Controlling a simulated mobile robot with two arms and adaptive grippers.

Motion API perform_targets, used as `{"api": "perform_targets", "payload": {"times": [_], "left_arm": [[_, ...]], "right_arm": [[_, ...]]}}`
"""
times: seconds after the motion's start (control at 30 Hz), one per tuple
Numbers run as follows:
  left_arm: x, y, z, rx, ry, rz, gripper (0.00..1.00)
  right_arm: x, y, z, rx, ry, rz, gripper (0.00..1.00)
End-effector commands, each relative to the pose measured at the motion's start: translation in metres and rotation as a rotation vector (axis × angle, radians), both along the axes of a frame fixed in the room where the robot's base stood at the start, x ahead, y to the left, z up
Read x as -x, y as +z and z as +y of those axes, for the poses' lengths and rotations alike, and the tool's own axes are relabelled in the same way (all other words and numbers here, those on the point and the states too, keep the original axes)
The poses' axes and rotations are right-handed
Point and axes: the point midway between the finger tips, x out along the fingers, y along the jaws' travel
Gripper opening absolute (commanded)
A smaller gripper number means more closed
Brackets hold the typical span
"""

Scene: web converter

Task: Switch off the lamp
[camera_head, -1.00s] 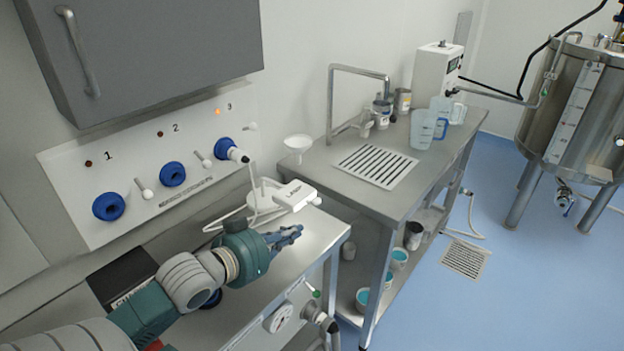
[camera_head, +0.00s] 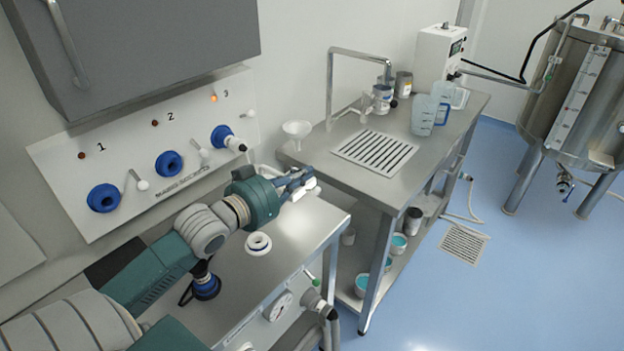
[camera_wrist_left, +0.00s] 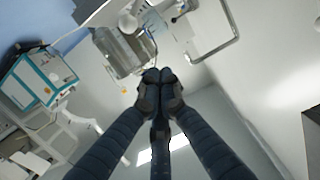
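A white wall panel (camera_head: 75,180) carries three numbered stations, each with a small indicator, a blue socket and a toggle switch. The indicator over station 3 (camera_head: 214,98) glows orange; those over 1 (camera_head: 82,155) and 2 (camera_head: 155,123) are dark red. A plug sits in socket 3 (camera_head: 222,137). The white lamp (camera_head: 314,190) on the bench is mostly hidden behind my left gripper (camera_head: 307,180). In the wrist view its fingers (camera_wrist_left: 160,78) meet, with nothing visible between them. My right gripper is not in view.
A grey cabinet (camera_head: 150,50) hangs over the panel. A higher table to the right bears a funnel (camera_head: 297,130), a tap and blue-handled jugs (camera_head: 424,115). A steel tank (camera_head: 565,95) stands far right.

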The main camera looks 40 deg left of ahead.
Motion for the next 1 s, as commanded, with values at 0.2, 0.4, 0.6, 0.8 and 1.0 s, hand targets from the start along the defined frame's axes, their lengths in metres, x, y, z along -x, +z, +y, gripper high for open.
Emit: {"api": "perform_targets", "payload": {"times": [0.2,0.4,0.6,0.8,1.0], "left_arm": [[-0.035,-0.002,-0.002,0.001,0.001,-0.002,0.00],[-0.052,-0.014,-0.004,0.002,-0.001,0.006,0.00],[-0.040,-0.035,-0.003,0.001,-0.001,0.003,0.00],[-0.036,-0.043,-0.002,0.000,0.000,0.001,0.00],[-0.035,-0.044,-0.002,0.000,0.000,0.000,0.00]], "right_arm": [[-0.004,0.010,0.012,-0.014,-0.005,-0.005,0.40],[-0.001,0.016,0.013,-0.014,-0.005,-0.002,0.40],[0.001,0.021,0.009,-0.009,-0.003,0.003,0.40],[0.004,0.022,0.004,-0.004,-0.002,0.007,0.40],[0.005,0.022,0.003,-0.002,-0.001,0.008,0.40]]}}
